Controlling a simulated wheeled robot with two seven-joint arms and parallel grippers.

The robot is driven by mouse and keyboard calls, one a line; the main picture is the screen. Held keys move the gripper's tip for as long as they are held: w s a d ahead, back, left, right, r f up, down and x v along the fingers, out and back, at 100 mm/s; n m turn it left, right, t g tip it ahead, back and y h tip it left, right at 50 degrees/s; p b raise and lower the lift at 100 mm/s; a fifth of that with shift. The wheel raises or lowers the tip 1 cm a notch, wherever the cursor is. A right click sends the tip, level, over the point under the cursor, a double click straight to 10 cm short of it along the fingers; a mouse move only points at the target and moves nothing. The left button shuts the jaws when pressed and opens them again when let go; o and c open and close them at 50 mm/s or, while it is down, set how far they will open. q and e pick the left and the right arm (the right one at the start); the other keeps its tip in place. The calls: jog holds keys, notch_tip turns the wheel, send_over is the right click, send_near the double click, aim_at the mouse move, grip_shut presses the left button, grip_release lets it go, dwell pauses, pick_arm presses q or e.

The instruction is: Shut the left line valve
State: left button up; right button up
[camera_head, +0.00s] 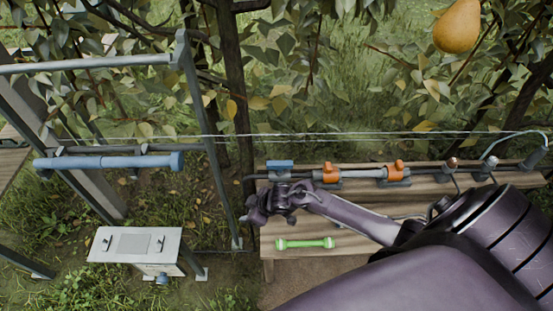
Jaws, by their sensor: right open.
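A pipe line runs along the back of the wooden bench (285,259). At its left end is a valve with a blue handle (280,165), lying along the pipe. Further right sit two orange valve handles, one left (328,172) and one right (396,171), standing up from the pipe. My right gripper (256,208) is open, just in front of and below the blue-handled valve at the bench's left end. Its wrist hides part of the pipe beneath the blue handle; I cannot tell whether it touches. My left gripper is not in view.
A green dumbbell-shaped piece (305,243) lies on the bench front. A grey metal frame with a blue bar (110,161) stands left, above a white box (135,244). A pear (457,26) hangs upper right. Wires cross behind the bench. My right arm covers the lower right.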

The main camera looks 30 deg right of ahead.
jog(key=w+r+n+b, duration=0.1)
jog(key=w+r+n, duration=0.25)
jog(key=r, duration=0.35)
notch_tip(320, 180, up, 15)
jog(key=g+b, duration=0.3)
jog(key=g, duration=0.1)
send_over(280, 163)
jog(key=s+d, duration=0.2)
jog(key=d, duration=0.1)
jog(key=shift+w+a+r, duration=0.1)
jog(key=shift+w+r, duration=0.05)
jog(key=shift+r, duration=0.05)
jog(key=shift+f+p, duration=0.2)
jog(key=shift+p, duration=0.1)
jog(key=x, duration=0.7)
jog(key=shift+f+p, duration=0.1)
jog(key=shift+p, duration=0.2)
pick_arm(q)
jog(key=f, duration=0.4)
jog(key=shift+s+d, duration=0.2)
pick_arm(e)
jog(key=shift+c, duration=0.3)
